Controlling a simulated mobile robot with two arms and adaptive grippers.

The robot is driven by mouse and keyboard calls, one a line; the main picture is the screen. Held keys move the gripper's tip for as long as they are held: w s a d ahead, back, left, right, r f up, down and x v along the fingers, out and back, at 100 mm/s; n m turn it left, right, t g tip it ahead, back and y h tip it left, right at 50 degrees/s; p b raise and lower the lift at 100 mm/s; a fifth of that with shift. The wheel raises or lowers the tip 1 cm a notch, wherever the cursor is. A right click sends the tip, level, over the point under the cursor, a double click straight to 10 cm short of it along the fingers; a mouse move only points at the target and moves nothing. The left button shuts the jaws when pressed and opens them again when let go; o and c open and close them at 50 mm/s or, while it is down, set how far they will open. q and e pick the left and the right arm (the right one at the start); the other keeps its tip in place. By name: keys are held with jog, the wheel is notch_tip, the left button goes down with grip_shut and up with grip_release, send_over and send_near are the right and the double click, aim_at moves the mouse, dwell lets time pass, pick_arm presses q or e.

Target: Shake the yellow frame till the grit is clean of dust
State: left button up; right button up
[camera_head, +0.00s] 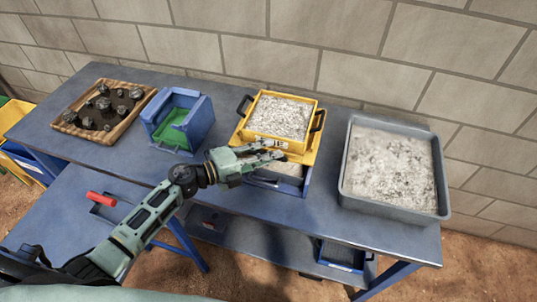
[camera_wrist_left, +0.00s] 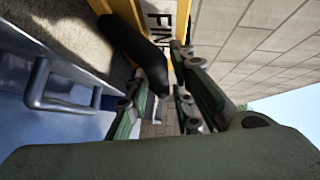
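The yellow frame (camera_head: 265,134), with black side handles, holds grey speckled grit (camera_head: 280,116) and sits over a blue box (camera_head: 291,185) on the bench. My left gripper (camera_head: 272,154) is at the front of the frame, fingers pointing right. In the left wrist view, the fingers (camera_wrist_left: 165,98) are apart, with a black handle-like bar (camera_wrist_left: 135,50) reaching towards the gap between them. A firm hold on it does not show. The yellow frame (camera_wrist_left: 177,65) with a partly hidden label lies just beyond. My right gripper is not in view.
A large grey tray of pale grit (camera_head: 345,182) stands right of the frame. A blue box with a green inside (camera_head: 180,125) and a wooden tray of dark rocks (camera_head: 70,127) stand left. A block wall (camera_head: 300,40) is close behind. The bench front (camera_head: 225,190) has some free room.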

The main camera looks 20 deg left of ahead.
pick_arm(q)
jog(key=v, duration=1.1)
jog(key=shift+a, duration=0.25)
jog(key=shift+s, duration=0.2)
